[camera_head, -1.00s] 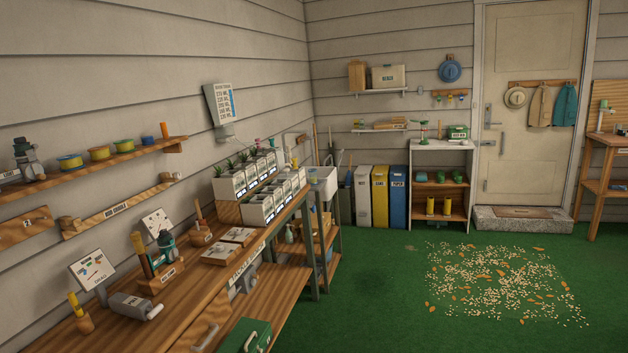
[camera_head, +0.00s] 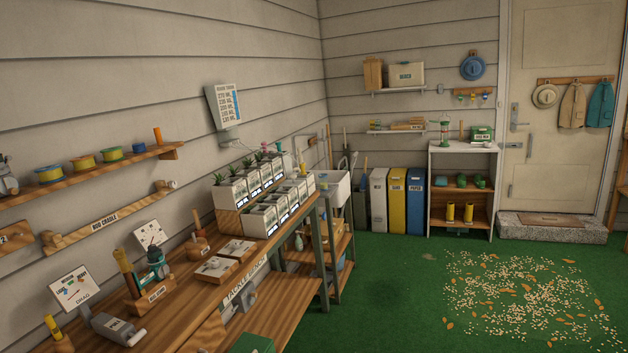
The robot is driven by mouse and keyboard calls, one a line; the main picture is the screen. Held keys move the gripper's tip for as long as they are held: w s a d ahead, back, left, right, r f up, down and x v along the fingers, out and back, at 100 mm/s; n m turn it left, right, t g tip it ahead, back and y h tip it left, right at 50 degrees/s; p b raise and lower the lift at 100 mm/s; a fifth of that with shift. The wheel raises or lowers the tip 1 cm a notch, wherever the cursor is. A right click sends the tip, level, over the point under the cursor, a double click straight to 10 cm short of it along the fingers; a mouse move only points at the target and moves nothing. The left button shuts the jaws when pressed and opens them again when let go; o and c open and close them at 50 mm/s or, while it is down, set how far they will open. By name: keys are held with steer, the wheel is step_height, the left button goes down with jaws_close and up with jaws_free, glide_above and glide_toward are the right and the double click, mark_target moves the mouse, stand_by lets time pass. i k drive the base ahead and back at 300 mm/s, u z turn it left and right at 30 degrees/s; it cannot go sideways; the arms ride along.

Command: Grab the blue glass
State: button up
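I cannot make out a blue glass in this view. My gripper is not in view. The wooden tackle bench (camera_head: 190,318) runs along the left wall and holds boards, tools and white planter boxes (camera_head: 262,220). Blue things that show are a small spool (camera_head: 137,148) on the left wall shelf, a blue bin (camera_head: 414,200) by the back wall and a round blue item (camera_head: 473,67) hung above. None of them looks like a glass.
A white cabinet (camera_head: 464,148) with small items stands left of the door (camera_head: 555,130). A sink (camera_head: 337,188) stands past the bench. Seed litter (camera_head: 525,295) covers part of the green floor (camera_head: 395,300); the floor between is clear.

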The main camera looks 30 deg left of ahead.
mark_target(323, 178)
steer(key=u, duration=0.05)
steer(key=i, duration=1.25)
steer(key=u, duration=0.45)
steer(key=i, duration=1.3)
steer(key=u, duration=0.55)
steer(key=i, duration=0.8)
steer(key=u, duration=0.2)
